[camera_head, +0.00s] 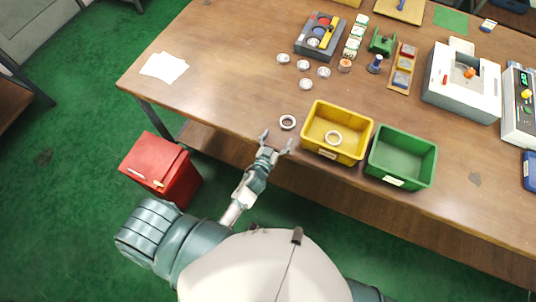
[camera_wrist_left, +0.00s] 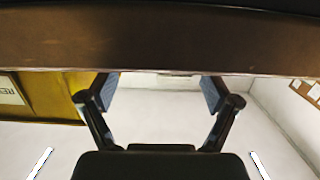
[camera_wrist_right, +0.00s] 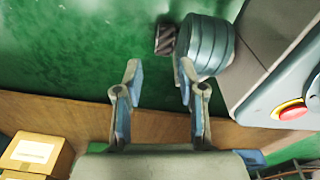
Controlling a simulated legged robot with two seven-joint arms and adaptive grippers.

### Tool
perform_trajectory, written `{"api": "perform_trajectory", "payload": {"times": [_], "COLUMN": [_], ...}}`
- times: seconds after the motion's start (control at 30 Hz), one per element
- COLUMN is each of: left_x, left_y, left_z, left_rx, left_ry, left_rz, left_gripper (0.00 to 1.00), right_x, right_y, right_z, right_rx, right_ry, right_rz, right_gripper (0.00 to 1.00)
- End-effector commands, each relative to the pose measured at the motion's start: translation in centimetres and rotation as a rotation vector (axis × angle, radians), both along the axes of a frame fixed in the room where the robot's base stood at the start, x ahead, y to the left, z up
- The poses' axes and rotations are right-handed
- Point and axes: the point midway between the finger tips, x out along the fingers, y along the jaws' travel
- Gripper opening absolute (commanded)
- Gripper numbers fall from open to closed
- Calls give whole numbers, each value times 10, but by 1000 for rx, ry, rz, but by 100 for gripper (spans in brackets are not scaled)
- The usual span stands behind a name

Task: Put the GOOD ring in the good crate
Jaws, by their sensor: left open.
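A pale metal ring (camera_head: 288,122) lies on the table near its front edge. My left gripper (camera_head: 277,140) is open and empty at that edge, just short of the ring; its spread fingers also show in the left wrist view (camera_wrist_left: 160,95). A yellow crate (camera_head: 318,148) right of the ring holds another ring (camera_head: 333,138). A green crate (camera_head: 427,165) beside it looks empty. The crate labels are too small to read in the head view. My right gripper (camera_wrist_right: 160,85) is open and empty in the right wrist view, away from the table top.
Several small rings (camera_head: 306,84) lie farther back on the table (camera_head: 230,75), near a dark grey tray (camera_head: 313,47). A white machine (camera_head: 455,90) stands at the right. White papers (camera_head: 163,67) lie at the left. A red bin (camera_head: 165,165) stands on the green floor.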

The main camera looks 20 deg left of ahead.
Motion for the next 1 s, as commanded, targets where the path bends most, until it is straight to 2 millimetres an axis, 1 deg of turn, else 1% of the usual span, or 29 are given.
{"api": "perform_trajectory", "payload": {"times": [0.03,0.2,0.3,0.4,0.57,0.8,0.87,0.9,0.97,1.0], "left_x": [-15,-57,-76,-89,-98,-99,-100,-101,-106,-112], "left_y": [0,3,3,3,4,4,3,2,1,0], "left_z": [2,8,11,13,15,14,4,-11,-45,-76], "left_rx": [-4,-3,-2,-2,-1,0,2,5,15,23], "left_ry": [2,3,2,1,-1,3,25,55,131,198], "left_rz": [2,2,2,1,1,1,-1,-5,-12,-19], "left_gripper": [88,88,88,88,88,88,88,88,88,88], "right_x": [0,0,1,7,16,16,16,15,13,12], "right_y": [0,0,0,1,3,2,2,2,2,2], "right_z": [0,-1,-1,1,3,3,3,3,2,2], "right_rx": [0,0,-1,1,3,3,2,2,2,2], "right_ry": [0,1,3,-4,-19,-17,-16,-15,-13,-12], "right_rz": [0,0,0,0,0,-1,-1,-1,-1,-1], "right_gripper": [40,40,40,40,40,40,40,40,40,40]}}
